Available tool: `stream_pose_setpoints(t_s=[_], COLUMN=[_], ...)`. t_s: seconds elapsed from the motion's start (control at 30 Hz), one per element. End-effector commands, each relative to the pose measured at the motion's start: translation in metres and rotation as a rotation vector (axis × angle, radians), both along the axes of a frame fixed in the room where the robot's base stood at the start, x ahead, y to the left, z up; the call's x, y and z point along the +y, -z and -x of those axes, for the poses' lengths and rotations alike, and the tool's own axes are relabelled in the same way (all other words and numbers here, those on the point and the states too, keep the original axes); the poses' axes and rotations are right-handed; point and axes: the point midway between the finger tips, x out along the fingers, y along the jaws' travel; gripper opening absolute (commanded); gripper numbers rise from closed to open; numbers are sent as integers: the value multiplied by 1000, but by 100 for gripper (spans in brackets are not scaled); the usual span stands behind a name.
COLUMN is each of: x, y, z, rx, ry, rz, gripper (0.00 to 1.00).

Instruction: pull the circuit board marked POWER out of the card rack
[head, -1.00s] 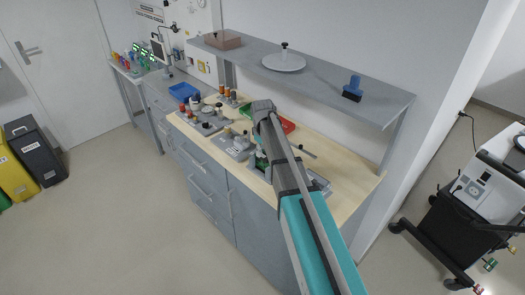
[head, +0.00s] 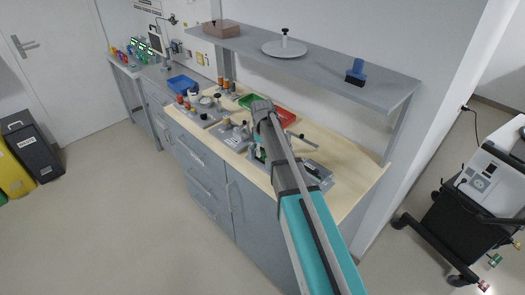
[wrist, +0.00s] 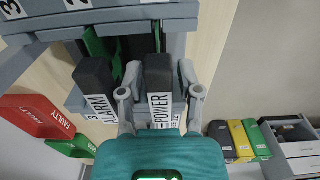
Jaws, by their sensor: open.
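In the wrist view, the POWER board's dark handle (wrist: 158,73) with its white label stands in the card rack (wrist: 75,22) between my two fingers. My gripper (wrist: 159,78) is open, with one finger on each side of the handle. I cannot tell whether either finger touches it. The ALARM board's dark handle (wrist: 95,78) is just left of my left finger. Green board edges show behind the handles. In the head view, my arm covers the gripper and much of the work area.
A red tray marked FAULTY (wrist: 36,116) and a green tray (wrist: 72,148) lie left in the wrist view. In the head view, a shelf (head: 380,95) overhangs the back of the wooden worktop (head: 345,200). The floor in front is clear.

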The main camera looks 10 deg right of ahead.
Motion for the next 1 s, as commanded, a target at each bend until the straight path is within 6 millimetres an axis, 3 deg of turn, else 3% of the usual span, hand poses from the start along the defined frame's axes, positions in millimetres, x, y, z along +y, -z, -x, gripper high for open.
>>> stream_pose_setpoints(t_s=[0.17,0.43,0.57,0.6,0.7,1.0], x=[0,0,0,0,0,0], y=[0,0,0,0,0,-1], z=[0,0,0,0,0,0], rx=[0,0,0,0,0,-1], ry=[0,0,0,0,0,0], rz=[0,0,0,0,0,1], gripper=[46,0,0,15,0,0])
